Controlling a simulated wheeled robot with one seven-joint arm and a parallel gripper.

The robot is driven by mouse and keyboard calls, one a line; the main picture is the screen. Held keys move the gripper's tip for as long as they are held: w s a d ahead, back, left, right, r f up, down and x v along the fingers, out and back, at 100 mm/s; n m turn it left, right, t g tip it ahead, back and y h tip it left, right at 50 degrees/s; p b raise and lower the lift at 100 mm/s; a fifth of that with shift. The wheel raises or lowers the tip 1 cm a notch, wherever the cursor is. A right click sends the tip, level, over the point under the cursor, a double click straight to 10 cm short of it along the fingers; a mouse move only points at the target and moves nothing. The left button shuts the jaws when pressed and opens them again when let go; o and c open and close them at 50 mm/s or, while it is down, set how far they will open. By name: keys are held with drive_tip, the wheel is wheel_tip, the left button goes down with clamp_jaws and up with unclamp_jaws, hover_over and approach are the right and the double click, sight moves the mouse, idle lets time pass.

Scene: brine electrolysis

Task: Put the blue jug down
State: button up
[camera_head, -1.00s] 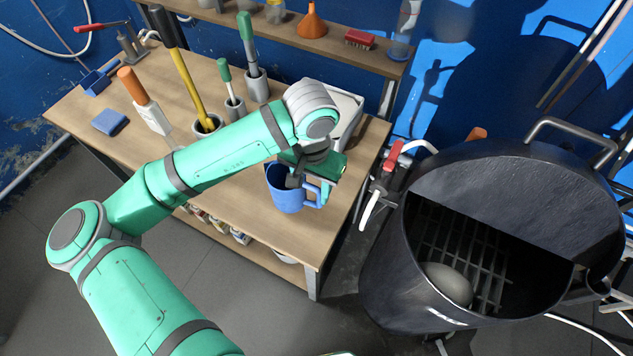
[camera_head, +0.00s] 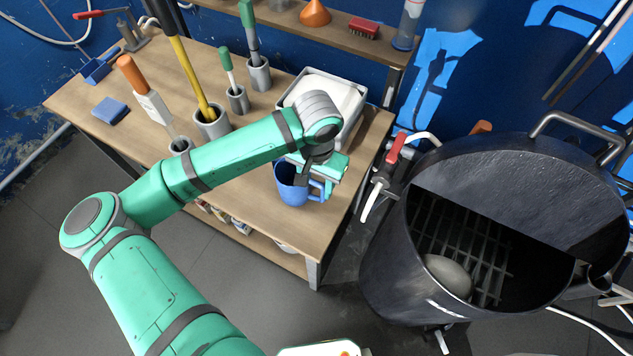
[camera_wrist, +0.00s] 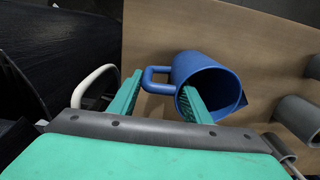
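The blue jug (camera_head: 290,187) appears to stand upright on the wooden workbench (camera_head: 254,212), near its front right end; a small gap underneath cannot be ruled out. In the wrist view the jug (camera_wrist: 203,75) has its mouth towards the camera and its handle (camera_wrist: 155,80) to the left. My gripper (camera_head: 317,182) is at the handle side of the jug. In the wrist view my gripper (camera_wrist: 160,95) has its fingers apart, one outside the handle and one inside the mouth, with handle and near wall between them. It looks open, without a clear squeeze.
A white tray (camera_head: 355,125) stands behind the jug. Grey holders (camera_head: 212,124) with tools stand to the left, and a blue sponge (camera_head: 110,110) lies farther left. A large black drum (camera_head: 395,270) stands right of the bench.

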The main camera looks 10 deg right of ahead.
drive_tip(key=o, duration=0.4)
drive_tip(key=shift+c, duration=0.2)
drive_tip(key=shift+r, duration=0.1)
wheel_tip(320, 180, up, 12)
idle(0.7)
